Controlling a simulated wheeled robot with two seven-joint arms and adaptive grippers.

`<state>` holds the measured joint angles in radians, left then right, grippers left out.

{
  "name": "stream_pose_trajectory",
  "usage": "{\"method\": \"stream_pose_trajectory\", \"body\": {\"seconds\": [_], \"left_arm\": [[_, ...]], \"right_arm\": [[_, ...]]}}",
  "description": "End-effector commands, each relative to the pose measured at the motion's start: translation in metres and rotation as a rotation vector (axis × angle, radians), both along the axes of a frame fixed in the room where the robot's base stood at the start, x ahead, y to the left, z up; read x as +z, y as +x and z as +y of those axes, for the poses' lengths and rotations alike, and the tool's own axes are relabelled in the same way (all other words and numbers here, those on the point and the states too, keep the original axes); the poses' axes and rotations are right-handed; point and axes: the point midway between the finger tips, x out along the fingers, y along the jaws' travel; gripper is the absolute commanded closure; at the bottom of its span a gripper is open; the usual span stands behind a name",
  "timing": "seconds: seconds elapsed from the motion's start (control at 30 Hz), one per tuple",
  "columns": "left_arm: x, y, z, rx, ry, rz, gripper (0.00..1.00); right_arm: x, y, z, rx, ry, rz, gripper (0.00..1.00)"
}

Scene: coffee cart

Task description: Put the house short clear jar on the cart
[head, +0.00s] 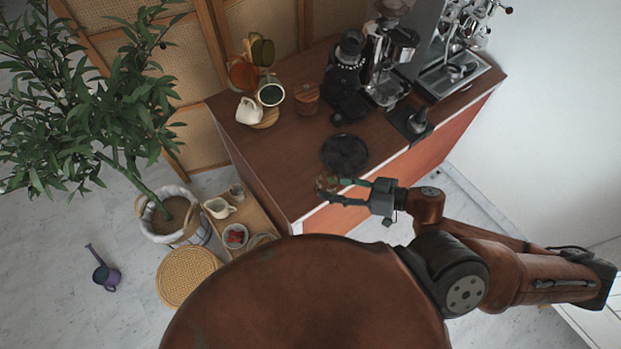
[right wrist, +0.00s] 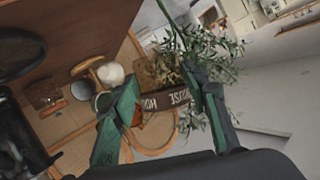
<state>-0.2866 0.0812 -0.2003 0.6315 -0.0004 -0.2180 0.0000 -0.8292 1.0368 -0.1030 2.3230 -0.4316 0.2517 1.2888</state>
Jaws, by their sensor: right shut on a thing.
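The house short clear jar (head: 325,184) is held by my right gripper (head: 333,191) at the front corner of the wooden cart (head: 278,165). In the right wrist view, the dark label (right wrist: 167,102) reading HOUSE shows between the two green fingers of the right gripper (right wrist: 162,108). The clear walls of the jar are hard to make out. Whether the jar touches the cart top or hangs above it, I cannot tell. My left gripper is not in view.
A round black tray (head: 345,153) lies on the cart close to the jar. Cups on a wooden board (head: 268,117), a grinder (head: 347,82) and an espresso machine (head: 460,70) stand farther back. A low wooden shelf (head: 256,214) and a potted plant (head: 170,215) are left of the cart.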

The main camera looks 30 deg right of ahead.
Motion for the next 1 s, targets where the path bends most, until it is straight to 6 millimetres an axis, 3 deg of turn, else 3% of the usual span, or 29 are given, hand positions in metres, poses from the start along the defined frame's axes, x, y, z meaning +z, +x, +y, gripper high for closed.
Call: {"method": "stream_pose_trajectory", "body": {"seconds": [0.2,0.37,0.57,0.83,1.0], "left_arm": [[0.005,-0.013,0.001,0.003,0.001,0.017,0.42],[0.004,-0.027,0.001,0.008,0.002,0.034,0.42],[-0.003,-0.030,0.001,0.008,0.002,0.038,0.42],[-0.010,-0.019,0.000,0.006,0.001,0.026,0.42],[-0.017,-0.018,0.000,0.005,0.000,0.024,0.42]], "right_arm": [[0.008,-0.018,0.007,0.182,-0.226,-0.071,0.89],[0.005,-0.016,0.009,0.235,-0.272,-0.097,0.89],[-0.010,0.017,0.002,0.236,-0.273,-0.101,0.89],[-0.031,0.066,-0.008,0.233,-0.271,-0.101,0.89],[-0.063,0.092,-0.014,0.231,-0.267,-0.098,0.89]]}}
